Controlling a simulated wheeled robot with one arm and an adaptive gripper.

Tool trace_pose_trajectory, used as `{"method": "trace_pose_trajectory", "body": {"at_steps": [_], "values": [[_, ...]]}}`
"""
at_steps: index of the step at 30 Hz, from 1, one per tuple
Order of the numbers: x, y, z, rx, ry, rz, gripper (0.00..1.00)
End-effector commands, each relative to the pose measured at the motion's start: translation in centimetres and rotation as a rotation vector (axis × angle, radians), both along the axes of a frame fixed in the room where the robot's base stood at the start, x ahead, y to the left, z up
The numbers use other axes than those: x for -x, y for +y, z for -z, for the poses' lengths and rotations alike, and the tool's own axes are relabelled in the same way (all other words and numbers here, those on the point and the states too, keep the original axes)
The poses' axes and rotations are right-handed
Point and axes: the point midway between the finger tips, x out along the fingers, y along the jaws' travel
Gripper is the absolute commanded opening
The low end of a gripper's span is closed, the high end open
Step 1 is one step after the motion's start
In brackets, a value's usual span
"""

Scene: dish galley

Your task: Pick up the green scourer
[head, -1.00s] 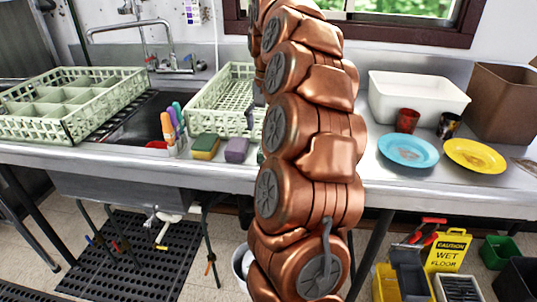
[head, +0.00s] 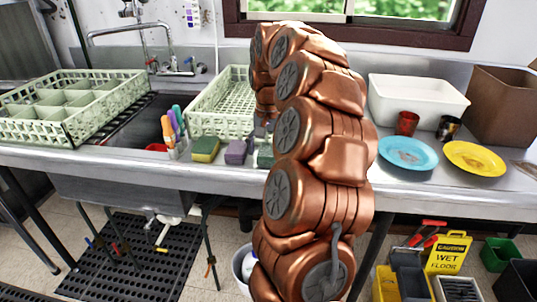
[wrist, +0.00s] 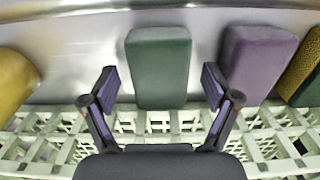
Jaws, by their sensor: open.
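The green scourer (wrist: 159,66) is a dark green block lying on the steel counter. In the head view it (head: 265,157) shows beside my arm, which partly hides it. My gripper (wrist: 160,82) is open, with one finger on each side of the scourer in the wrist picture. The fingers look apart from it, and I cannot tell their height above it. In the head view the gripper is mostly behind my arm. A purple sponge (wrist: 257,58) lies close beside the scourer, also seen in the head view (head: 236,152).
A yellow-and-green sponge (head: 205,149) lies beyond the purple one. A pale green dish rack (head: 215,124) stands just behind. A rounded yellow thing (wrist: 15,85) lies on the scourer's other side. Blue (head: 408,153) and yellow plates (head: 474,158) sit at the right.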

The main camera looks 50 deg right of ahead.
Motion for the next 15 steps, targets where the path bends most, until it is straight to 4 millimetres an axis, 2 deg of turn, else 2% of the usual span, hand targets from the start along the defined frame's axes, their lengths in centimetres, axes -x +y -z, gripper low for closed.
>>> {"method": "trace_pose_trajectory", "body": {"at_steps": [3,15], "values": [[-0.01,-0.01,-0.04,0.0,0.0,0.0,0.86],[-0.02,0.01,-0.05,0.0,0.0,0.0,0.45]]}}
